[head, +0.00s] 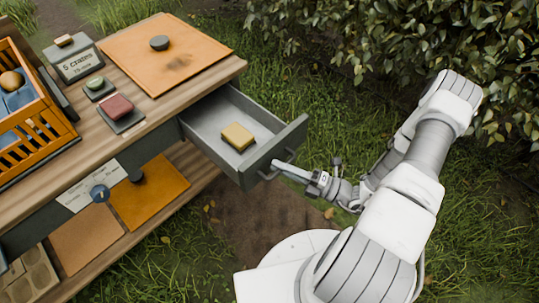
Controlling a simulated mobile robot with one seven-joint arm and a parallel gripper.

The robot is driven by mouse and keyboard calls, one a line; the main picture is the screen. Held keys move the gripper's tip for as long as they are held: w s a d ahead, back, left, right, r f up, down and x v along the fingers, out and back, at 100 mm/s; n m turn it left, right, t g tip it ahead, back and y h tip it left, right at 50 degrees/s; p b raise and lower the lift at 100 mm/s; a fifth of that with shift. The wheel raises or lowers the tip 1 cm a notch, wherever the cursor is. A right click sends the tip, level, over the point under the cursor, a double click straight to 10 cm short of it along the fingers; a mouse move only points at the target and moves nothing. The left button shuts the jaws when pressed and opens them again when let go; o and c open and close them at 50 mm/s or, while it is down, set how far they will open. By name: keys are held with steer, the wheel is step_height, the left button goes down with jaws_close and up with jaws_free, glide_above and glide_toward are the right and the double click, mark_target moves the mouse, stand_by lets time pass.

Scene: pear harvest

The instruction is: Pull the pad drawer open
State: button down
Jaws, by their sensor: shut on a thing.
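The pad drawer (201,124) is a grey drawer under the right end of the wooden bench top. It stands well out from the bench, over the grass. A yellow pad (237,137) lies inside it, towards the front. The drawer has a bar handle (265,176) on its front face. My gripper (277,168) is at the drawer front, shut on the handle. Its fingertips are small in the head view, so the exact contact is hard to see.
The bench (146,131) carries an orange crate (62,128), a sign block (76,62), a red block (116,106) and an orange board (128,45). A lower shelf (197,166) holds more boards. A leafy hedge (420,40) stands at the back right. Grass lies in front.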

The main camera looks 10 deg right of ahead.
steer(key=shift+s+d, duration=0.35)
steer(key=shift+s, duration=0.15)
steer(key=c, duration=1.1)
jaws_free()
steer(key=v, duration=1.7)
steer(key=shift+s+d, duration=0.15)
